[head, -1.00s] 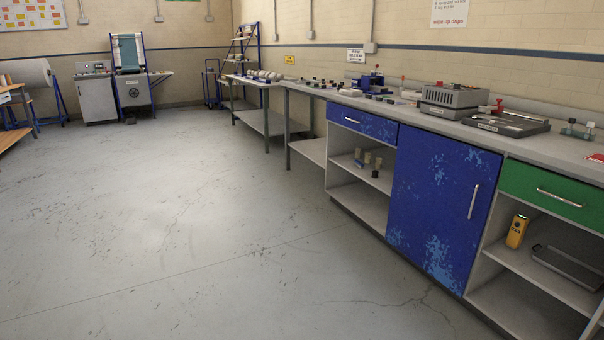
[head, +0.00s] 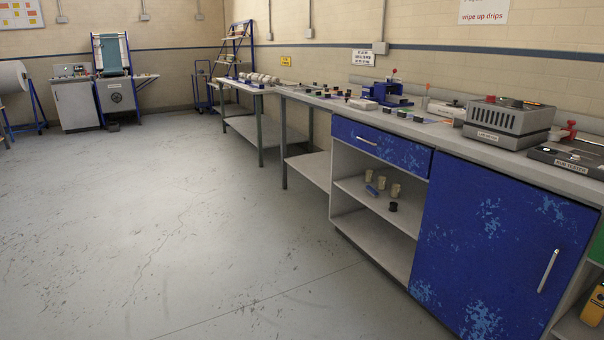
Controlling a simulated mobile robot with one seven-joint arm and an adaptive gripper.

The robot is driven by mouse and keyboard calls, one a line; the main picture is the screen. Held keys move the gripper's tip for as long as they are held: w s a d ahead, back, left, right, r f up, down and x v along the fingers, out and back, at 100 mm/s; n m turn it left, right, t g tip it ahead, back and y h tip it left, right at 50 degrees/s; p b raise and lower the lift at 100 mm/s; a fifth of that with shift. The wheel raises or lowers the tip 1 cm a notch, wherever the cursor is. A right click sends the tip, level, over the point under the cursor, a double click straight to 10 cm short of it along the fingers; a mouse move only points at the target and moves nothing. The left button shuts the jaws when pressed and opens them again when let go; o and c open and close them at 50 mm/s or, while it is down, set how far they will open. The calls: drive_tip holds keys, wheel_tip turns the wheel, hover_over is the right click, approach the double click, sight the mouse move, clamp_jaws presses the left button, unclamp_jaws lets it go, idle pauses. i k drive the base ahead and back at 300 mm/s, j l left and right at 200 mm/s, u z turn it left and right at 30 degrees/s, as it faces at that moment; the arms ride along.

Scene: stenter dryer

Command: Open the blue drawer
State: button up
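The blue drawer (head: 381,146) is in the head view, right of centre, just under the counter top. It looks shut, its front in line with the cabinet. Its silver bar handle (head: 367,141) sits on the left part of the front. The blue paint is worn in patches. Below the drawer is an open shelf (head: 353,187) with several small cups and a dark round item. My gripper does not show in the head view.
A large blue cabinet door (head: 497,250) with a vertical handle stands right of the drawer. The counter (head: 448,133) carries grey machines (head: 508,125) and small items. Side tables (head: 264,118) stand further left. The grey floor (head: 180,230) before the cabinets is clear.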

sight(415, 157)
drive_tip(key=i, duration=1.5)
drive_tip(key=i+l, duration=0.1)
drive_tip(key=i, duration=1.4)
drive_tip(key=j+u, duration=0.05)
drive_tip(key=j, duration=0.05)
